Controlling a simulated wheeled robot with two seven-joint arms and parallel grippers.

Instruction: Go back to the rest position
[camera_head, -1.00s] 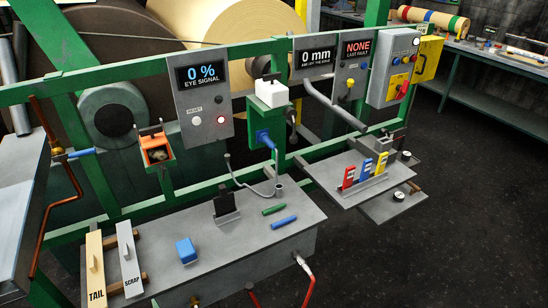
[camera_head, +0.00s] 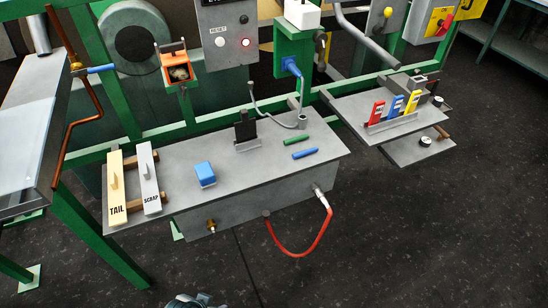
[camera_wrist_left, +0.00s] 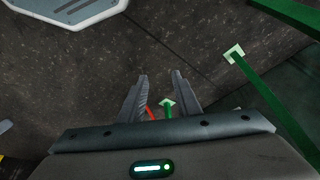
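My left gripper (camera_wrist_left: 159,74) shows in the left wrist view. Its two fingers are apart with nothing held between them, and dark floor lies beyond. My right gripper is in neither current view. In the head view, only a small grey piece, likely of my own body, shows at the bottom edge; no gripper can be made out there.
A grey bench (camera_head: 240,180) holds TAIL (camera_head: 117,187) and SCRAP (camera_head: 149,180) boards, a blue block (camera_head: 204,174) and green and blue markers. A red hose (camera_head: 291,254) hangs in front. A grey table (camera_head: 28,130) stands left. The dark floor at right is clear.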

